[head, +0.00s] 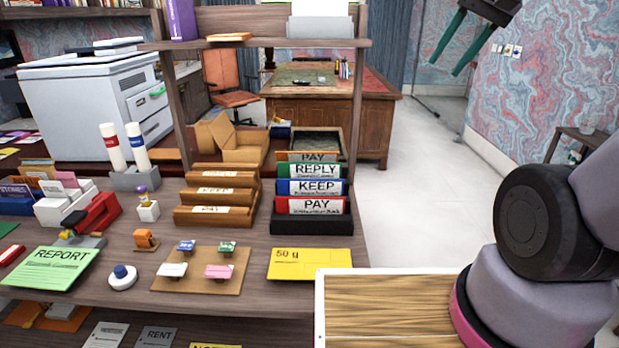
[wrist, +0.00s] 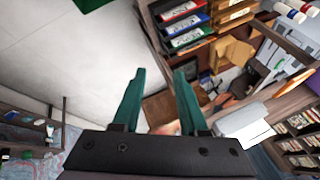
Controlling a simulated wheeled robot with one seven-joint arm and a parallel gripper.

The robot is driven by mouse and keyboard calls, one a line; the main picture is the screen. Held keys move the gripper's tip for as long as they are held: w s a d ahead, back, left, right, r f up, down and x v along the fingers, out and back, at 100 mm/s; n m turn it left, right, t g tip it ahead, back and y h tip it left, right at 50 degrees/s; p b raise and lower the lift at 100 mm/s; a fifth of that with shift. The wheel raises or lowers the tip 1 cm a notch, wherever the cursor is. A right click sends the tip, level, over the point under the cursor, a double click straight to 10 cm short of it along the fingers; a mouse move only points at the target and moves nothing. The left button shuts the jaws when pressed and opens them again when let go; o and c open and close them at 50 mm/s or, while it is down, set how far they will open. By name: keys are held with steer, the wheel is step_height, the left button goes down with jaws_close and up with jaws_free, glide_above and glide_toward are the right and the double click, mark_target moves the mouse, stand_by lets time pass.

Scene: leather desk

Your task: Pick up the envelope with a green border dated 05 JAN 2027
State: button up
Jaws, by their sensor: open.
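A green-bordered envelope (head: 313,172) marked REPLY stands in the black stepped rack (head: 311,226) on the desk in the head view. Its smaller print, including any date, is too small to read. A blue-bordered KEEP envelope (head: 311,187) and a red-bordered PAY envelope (head: 310,206) stand in front of it, and an orange-brown PAY envelope (head: 308,156) stands behind it. They overlap its lower part. My gripper (head: 441,68) is open and empty, with green fingers, high up to the right of the rack. In the wrist view its fingers (wrist: 158,72) are apart with nothing between them.
A wooden stepped rack (head: 215,205) with envelopes stands left of the black rack. A yellow 50 g envelope (head: 311,264) lies in front. A shelf (head: 265,44) on posts crosses above and behind the racks. Open floor (head: 425,180) lies to the right.

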mark_target(330, 166)
steer(key=w+a+f+m+g+y, duration=0.25)
steer(key=w+f, duration=0.45)
steer(key=w, duration=0.4)
steer(key=w+a+f+m+g+y, duration=0.2)
steer(key=w+a+f+g+y, duration=0.15)
steer(key=w+f, duration=0.55)
steer(key=w+a+f+m+y, duration=0.1)
steer(key=w+f+m+y, duration=0.5)
steer(key=f, duration=0.6)
steer(key=w+a+f+m+y, duration=0.1)
steer(key=w+f+m+y, duration=0.2)
steer(key=w+f, duration=0.7)
steer(key=shift+t, duration=0.3)
steer(key=a, duration=0.3)
steer(key=s+a+f, duration=0.1)
steer(key=a, duration=0.3)
steer(key=s+a+f, duration=0.1)
steer(key=a, duration=0.2)
steer(key=shift+s+a, duration=0.1)
steer(key=shift+a, duration=0.2)
jaws_close()
